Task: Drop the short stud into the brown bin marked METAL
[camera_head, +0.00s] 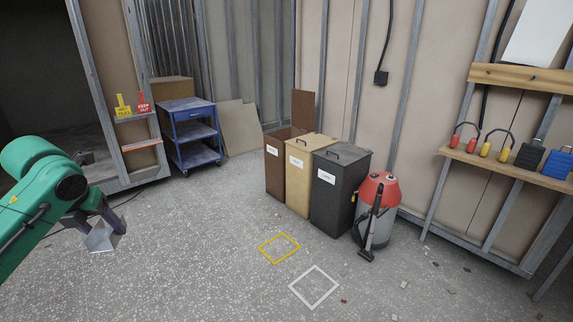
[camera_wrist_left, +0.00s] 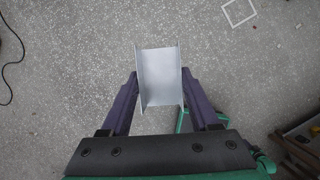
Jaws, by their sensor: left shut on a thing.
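The short stud is a short grey metal channel (camera_wrist_left: 158,78) held between the purple fingers of my left gripper (camera_wrist_left: 158,98) in the left wrist view. In the head view the stud (camera_head: 103,238) hangs from my left gripper (camera_head: 97,220) at the left, above the floor and well to the left of the bins. The brown bin (camera_head: 274,173) stands leftmost of three bins against the wall. Its lid (camera_head: 303,109) stands raised behind it, so it looks open. Its white label (camera_head: 272,150) is too small to read. My right gripper is not in view.
A tan bin (camera_head: 298,185) and a dark grey bin (camera_head: 332,202), both with lids down, stand beside the brown one. A red and grey vacuum (camera_head: 378,205) is at their right. A blue cart (camera_head: 190,135) stands at the back left. The floor between my gripper and the bins is clear.

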